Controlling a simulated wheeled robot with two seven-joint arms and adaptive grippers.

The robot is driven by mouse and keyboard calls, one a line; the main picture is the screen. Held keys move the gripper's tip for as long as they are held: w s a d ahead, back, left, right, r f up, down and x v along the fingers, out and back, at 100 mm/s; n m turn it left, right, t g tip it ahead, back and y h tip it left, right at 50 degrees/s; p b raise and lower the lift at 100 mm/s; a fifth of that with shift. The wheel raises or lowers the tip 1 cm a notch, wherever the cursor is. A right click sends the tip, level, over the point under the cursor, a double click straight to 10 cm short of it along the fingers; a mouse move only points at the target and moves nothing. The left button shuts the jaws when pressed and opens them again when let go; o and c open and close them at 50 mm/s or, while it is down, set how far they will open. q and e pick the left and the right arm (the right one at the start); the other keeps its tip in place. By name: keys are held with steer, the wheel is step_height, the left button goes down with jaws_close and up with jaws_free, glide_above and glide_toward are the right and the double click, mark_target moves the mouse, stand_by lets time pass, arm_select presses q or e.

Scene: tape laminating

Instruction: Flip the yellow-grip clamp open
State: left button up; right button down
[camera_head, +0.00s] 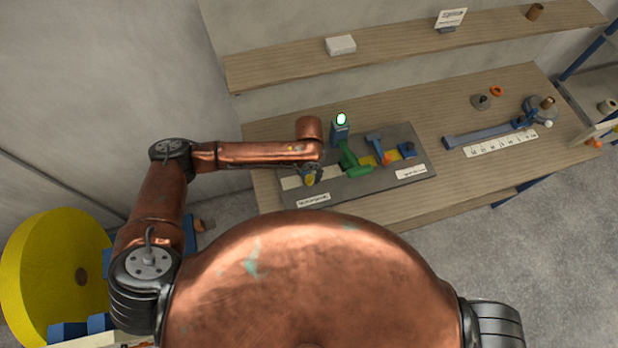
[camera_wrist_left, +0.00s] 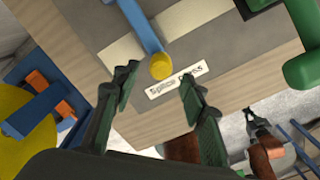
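The yellow-grip clamp shows in the left wrist view as a blue lever (camera_wrist_left: 142,25) with a round yellow grip (camera_wrist_left: 161,66) at its end. The lever lies over a pale strip on the dark board, beside the "Splice" label. In the head view the yellow grip (camera_head: 309,181) shows just below my left wrist. My left gripper (camera_wrist_left: 160,74) is open, its fingers on either side of the grip in the picture; I see no clear contact. My right gripper (camera_wrist_left: 262,122) appears small and low in the left wrist view, its fingers unclear.
The dark board (camera_head: 405,133) also carries a green clamp (camera_head: 349,156), a blue clamp with an orange grip (camera_head: 376,145) and a post with a green light (camera_head: 341,120). A shelf (camera_head: 390,40) runs behind.

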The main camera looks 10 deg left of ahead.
mark_target(309, 178)
arm_select(q)
steer(key=shift+f+p, duration=0.3)
steer(key=shift+f, duration=2.1)
jaws_close()
